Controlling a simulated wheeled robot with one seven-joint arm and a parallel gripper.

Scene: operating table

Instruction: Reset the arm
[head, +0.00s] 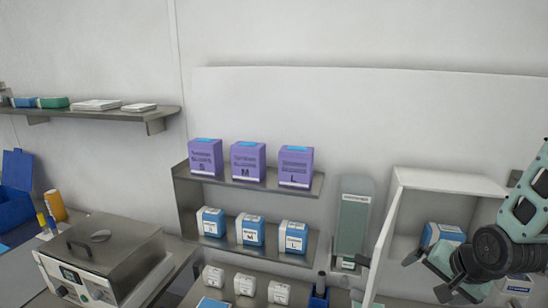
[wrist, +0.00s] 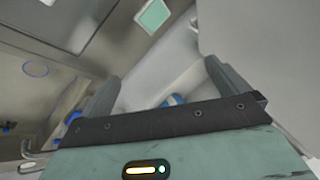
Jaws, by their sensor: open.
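My arm (head: 523,210) comes in from the right edge of the head view and bends down toward the lower right. My gripper (head: 427,275) is at its end, with its two fingers apart and pointing left. It is in front of an open white cabinet (head: 452,181). In the wrist view my gripper (wrist: 163,76) shows two dark fingers spread wide. Nothing is held between them. A small blue and white item (wrist: 172,101) shows beyond the fingers, apart from them.
The cabinet's white side or door (head: 385,240) stands just left of my gripper. A blue and white box (head: 440,234) is inside. A dispenser (head: 353,215) hangs further left, beside a metal rack (head: 183,208) of purple and blue boxes. A metal device (head: 105,260) stands lower left.

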